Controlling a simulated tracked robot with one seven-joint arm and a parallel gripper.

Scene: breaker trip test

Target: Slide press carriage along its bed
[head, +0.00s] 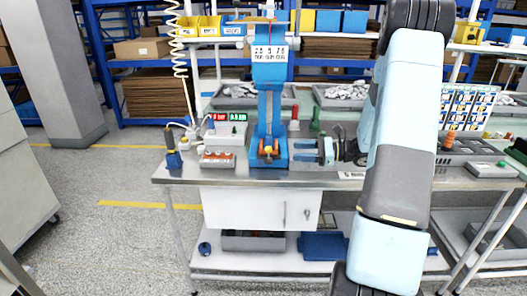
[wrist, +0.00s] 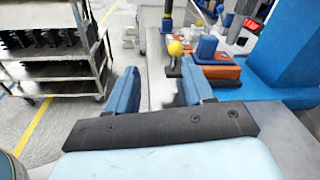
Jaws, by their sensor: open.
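The tall blue press (head: 268,95) stands on the bench, and its blue base also shows at the right of the wrist view (wrist: 285,75). In its base is a small orange part (head: 262,148), which I take to be the carriage; in the wrist view an orange-brown block (wrist: 222,72) lies beside the blue base. A yellow ball knob (wrist: 175,47) stands on a dark stem near it. My gripper (head: 303,151) is to the right of the press base, low over the bench, fingers pointing left. In the wrist view my gripper (wrist: 158,75) is open and empty, the knob beyond its right finger.
A grey box with red and green displays (head: 227,130) and an orange-topped block (head: 217,159) stand left of the press. Wheeled shelves (wrist: 55,60) stand beyond the bench. The bench's front edge is close.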

